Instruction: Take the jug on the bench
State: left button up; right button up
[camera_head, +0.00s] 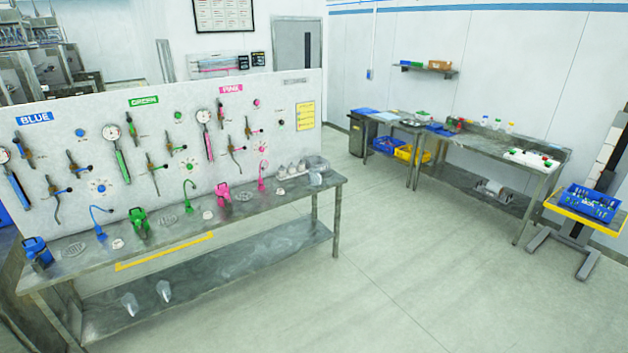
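A steel bench (265,205) stands on the left in front of a white panel. On it are a blue jug-like vessel (37,251) at the left end, a green one (139,223) and a pink one (223,194). They stand upright in a row below the BLUE, GREEN and PINK labels. A clear, pale container (317,165) is at the right end; I cannot tell whether it is a jug. Neither of my grippers is in view.
The panel (285,92) carries valves, gauges and hanging tools. Curved taps rise beside the vessels. Two pale funnel-like pieces lie on the bench's lower shelf (205,278). A second bench (480,150) and a yellow-topped stand with a blue crate (590,205) are right. The floor between is clear.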

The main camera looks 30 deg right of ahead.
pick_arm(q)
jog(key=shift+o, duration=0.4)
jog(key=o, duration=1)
